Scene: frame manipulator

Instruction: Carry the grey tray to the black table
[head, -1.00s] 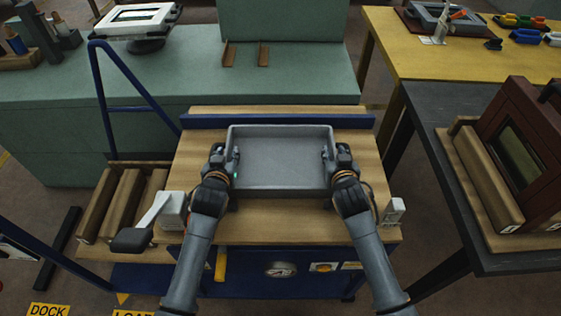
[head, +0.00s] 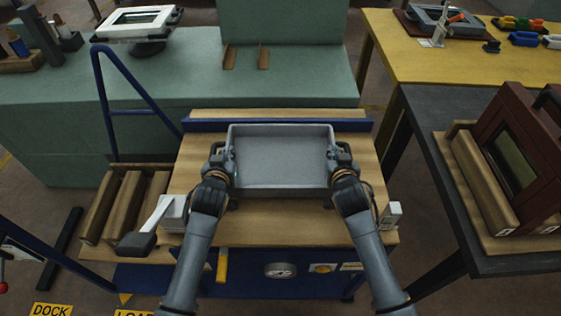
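The grey tray (head: 282,160) is empty and appears level over the wooden top of a blue cart (head: 300,222). My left gripper (head: 226,160) is at the tray's left wall and my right gripper (head: 336,158) is at its right wall. Both seem closed around the side walls, though the fingertips are small and partly hidden by the wrists. I cannot tell whether the tray's underside touches the cart top. The black table (head: 437,125) stands to the right, with its near part bare along the left edge.
A dark red frame (head: 497,205) and wooden blocks (head: 482,184) occupy much of the black table. A yellow table (head: 440,58) adjoins it behind. A green bench (head: 260,88) stands behind the cart. A lever (head: 150,225) sits at the cart's left.

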